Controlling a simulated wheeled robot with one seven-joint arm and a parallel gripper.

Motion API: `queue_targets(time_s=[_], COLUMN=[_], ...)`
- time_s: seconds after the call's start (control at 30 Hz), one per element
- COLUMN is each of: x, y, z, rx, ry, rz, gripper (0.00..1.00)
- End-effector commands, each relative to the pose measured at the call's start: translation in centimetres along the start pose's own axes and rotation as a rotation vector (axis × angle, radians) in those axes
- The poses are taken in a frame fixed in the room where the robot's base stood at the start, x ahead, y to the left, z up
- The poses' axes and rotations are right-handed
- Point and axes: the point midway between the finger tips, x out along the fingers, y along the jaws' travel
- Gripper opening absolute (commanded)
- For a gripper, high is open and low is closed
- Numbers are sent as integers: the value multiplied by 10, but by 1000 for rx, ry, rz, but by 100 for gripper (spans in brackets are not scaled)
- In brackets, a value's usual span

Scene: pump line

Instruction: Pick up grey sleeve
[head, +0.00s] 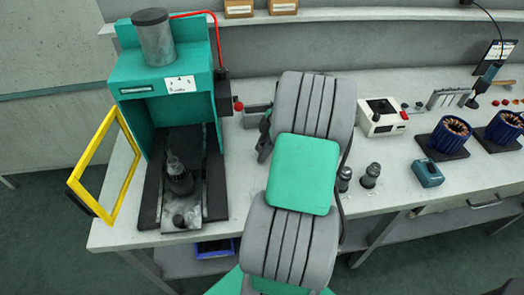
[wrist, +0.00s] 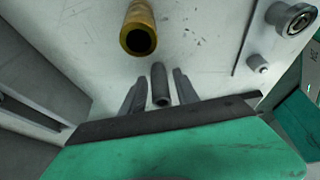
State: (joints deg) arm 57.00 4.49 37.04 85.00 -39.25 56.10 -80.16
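The grey sleeve (wrist: 160,88) shows in the wrist view as a small grey cylinder on the pale bench top, its end facing the camera. My gripper (wrist: 159,75) is open, with one finger on each side of the sleeve. A narrow gap shows between the sleeve and each finger, so I see no grip. How deep the fingers reach beside it is hard to tell. In the head view my arm hides the gripper and the sleeve.
A brass tube (wrist: 138,30) is just beyond the grey sleeve. A green press (head: 165,75) with a yellow frame (head: 100,165) is at left. A white box (head: 382,117), two dark posts (head: 370,175) and blue wound parts (head: 450,137) are at right.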

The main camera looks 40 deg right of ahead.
Motion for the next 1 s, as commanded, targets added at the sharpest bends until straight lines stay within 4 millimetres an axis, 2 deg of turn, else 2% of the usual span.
queue_targets(time_s=[0.07, 0.43, 0.77, 0.87, 0.97, 1.0], x=[0, 0, -4, -13, -30, -38], y=[0, 0, 0, 1, 1, -5], z=[0, 0, -1, -5, -11, -12], rx=[0, 0, -1, 0, -2, 2], ry=[0, 0, 0, -1, -1, -2], rz=[0, 0, 1, 3, 4, 5], gripper=[29, 0, 0, 0, 0, 0])
